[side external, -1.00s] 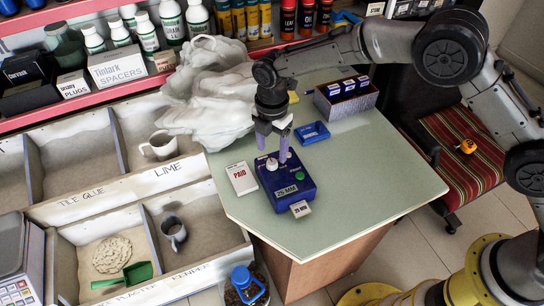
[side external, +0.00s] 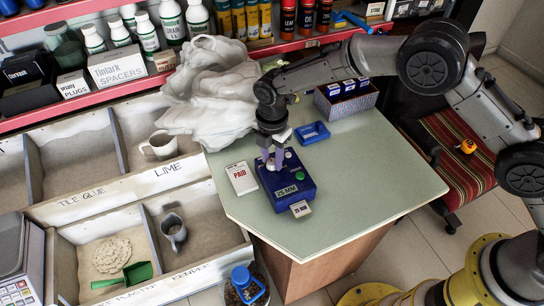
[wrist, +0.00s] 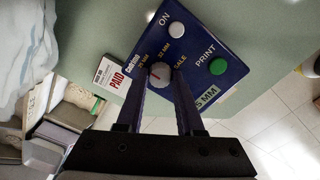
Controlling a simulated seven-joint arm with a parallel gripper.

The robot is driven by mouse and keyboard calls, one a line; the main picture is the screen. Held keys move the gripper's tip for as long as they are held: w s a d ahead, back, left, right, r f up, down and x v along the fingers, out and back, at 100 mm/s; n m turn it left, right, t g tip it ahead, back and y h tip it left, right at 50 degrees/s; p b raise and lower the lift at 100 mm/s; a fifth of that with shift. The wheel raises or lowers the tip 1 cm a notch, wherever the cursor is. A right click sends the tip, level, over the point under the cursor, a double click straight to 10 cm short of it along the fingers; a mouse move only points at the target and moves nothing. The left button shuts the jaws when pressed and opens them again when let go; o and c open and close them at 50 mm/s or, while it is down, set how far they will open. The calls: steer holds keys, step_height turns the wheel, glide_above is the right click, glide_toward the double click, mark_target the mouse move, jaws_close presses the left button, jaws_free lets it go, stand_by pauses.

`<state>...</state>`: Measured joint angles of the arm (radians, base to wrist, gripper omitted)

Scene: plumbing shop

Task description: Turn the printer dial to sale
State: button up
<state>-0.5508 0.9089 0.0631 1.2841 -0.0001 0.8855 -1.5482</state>
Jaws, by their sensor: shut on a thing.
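The blue printer (side external: 293,192) sits on the pale green table, a "25 MM" label on its front. Its face shows in the wrist view (wrist: 232,72), with a white light by "ON", a green button (wrist: 218,66) by "PRINT", and the words "25 MM", "32 MM" and "SALE" around the dial. The round, pale dial (wrist: 158,73) carries a small red mark; I cannot tell exactly which word it points at. My gripper (side external: 271,163) points down over the printer. Its purple fingers (wrist: 160,80) are shut on the dial, one on each side, partly hiding it.
A "PAID" card (side external: 241,178) lies left of the printer and a small printed label (side external: 300,209) at its front. A blue pad (side external: 311,133) and a box of blue packs (side external: 346,97) are behind. A large wrapped bundle (side external: 208,92) stands back left. The table's right side is clear.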

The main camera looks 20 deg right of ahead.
jaws_close()
steer(key=shift+r+m, duration=0.1)
steer(key=shift+m, duration=0.2)
steer(key=m, duration=0.4)
steer(key=shift+m, duration=0.4)
steer(key=m, duration=1.1)
steer(key=shift+m, duration=0.3)
steer(key=m, duration=0.6)
